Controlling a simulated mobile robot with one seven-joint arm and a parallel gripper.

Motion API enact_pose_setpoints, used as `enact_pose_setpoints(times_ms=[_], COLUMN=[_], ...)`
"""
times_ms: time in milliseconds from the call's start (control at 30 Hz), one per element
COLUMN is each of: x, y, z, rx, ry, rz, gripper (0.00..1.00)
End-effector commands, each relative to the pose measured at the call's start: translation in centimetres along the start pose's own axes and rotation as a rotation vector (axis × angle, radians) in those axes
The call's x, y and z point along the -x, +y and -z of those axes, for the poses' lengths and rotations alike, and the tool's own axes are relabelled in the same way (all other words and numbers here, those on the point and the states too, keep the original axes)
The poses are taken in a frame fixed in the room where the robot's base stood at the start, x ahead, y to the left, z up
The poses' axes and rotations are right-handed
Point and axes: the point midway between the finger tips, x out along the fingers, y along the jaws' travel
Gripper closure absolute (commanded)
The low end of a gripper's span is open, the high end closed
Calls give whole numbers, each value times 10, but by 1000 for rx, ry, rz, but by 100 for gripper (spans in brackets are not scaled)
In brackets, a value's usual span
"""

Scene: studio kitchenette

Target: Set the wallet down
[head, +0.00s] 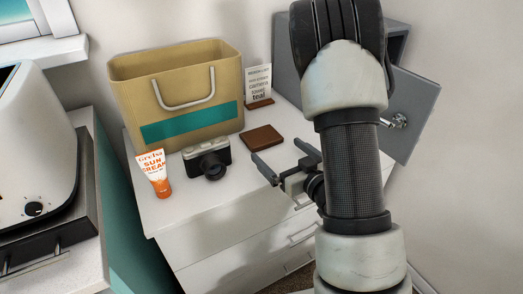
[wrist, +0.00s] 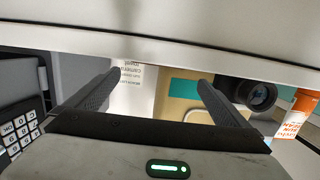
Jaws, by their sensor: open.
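The wallet (head: 262,138) is brown and lies flat on the white dresser top (head: 200,210), right of the camera and in front of the small sign. My gripper (head: 280,158) is open, with its two fingers apart and nothing between them. It is just in front of the wallet, toward the dresser's front right, and does not appear to touch it. In the wrist view my open gripper (wrist: 155,80) shows both fingers spread and empty. I cannot make out the wallet in the wrist view.
A tan bag (head: 220,85) with a teal band stands behind the camera (head: 207,157) and orange-white sunscreen tube (head: 154,172). A sign (head: 258,85) stands behind the wallet. A grey safe (head: 400,45) with open door (head: 412,115) is at right. A toaster (head: 30,150) is left.

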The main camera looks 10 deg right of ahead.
Motion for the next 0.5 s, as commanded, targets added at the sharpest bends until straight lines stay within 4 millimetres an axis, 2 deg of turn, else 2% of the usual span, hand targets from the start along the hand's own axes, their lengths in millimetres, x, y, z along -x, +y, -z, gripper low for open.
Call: enact_pose_setpoints(times_ms=[33, 133, 367, 500], x=[-13, -30, -48, -65], y=[-2, -1, 0, 1], z=[0, 0, 0, -3], rx=[2, 2, 1, 3], ry=[1, 0, -2, 0], rz=[6, 5, 2, 4], gripper=[0, 0, 0, 0])
